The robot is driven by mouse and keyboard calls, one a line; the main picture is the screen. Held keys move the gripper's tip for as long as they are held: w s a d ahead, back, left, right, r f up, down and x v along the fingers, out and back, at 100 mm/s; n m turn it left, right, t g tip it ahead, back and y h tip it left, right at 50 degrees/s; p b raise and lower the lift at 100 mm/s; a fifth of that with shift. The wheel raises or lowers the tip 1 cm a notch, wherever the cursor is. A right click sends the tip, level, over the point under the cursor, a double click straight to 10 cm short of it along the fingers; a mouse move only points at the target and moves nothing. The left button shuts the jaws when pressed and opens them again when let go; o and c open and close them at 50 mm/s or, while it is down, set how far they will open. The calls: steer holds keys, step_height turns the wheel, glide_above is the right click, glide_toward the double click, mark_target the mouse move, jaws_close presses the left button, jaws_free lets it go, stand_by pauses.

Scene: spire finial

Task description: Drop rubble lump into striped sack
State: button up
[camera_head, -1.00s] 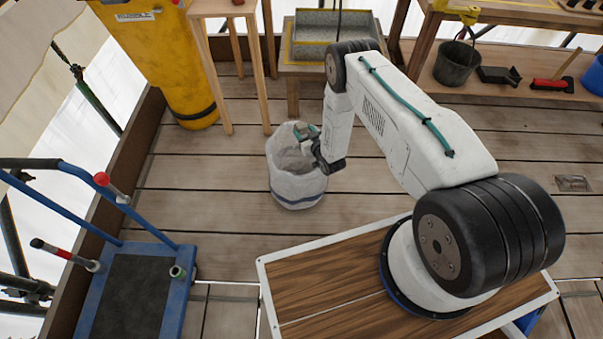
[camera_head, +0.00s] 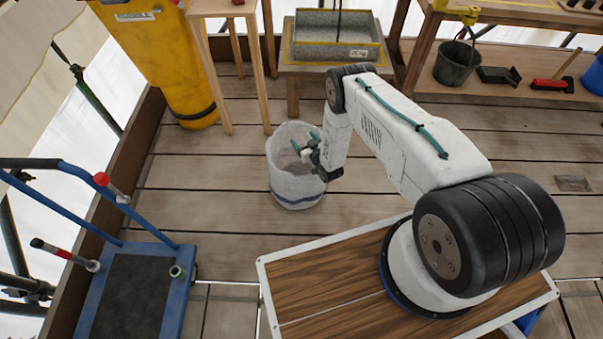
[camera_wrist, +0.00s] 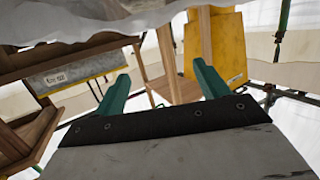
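The striped sack (camera_head: 297,188) stands open on the plank floor, white with a dark blue band low on its side. Grey material shows inside it, but I cannot tell a separate rubble lump there. My gripper (camera_head: 304,140) is at the right part of the sack's mouth, with its teal fingers spread apart. In the wrist view my gripper (camera_wrist: 162,72) is open, with nothing between its fingers. Pale sack cloth (camera_wrist: 110,18) crosses the top of that view.
A stone trough (camera_head: 335,52) rests on a low wooden stand behind the sack. A yellow cylinder (camera_head: 172,70) and a wooden stool (camera_head: 265,75) stand at the back left. A blue trolley (camera_head: 135,290) is at the front left. A dark bucket (camera_head: 457,65) sits on the right shelf.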

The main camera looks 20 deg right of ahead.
steer(key=shift+s, duration=0.1)
steer(key=v, duration=0.7)
steer(key=shift+s, duration=0.3)
steer(key=shift+d+r, duration=0.1)
steer(key=shift+r, duration=0.05)
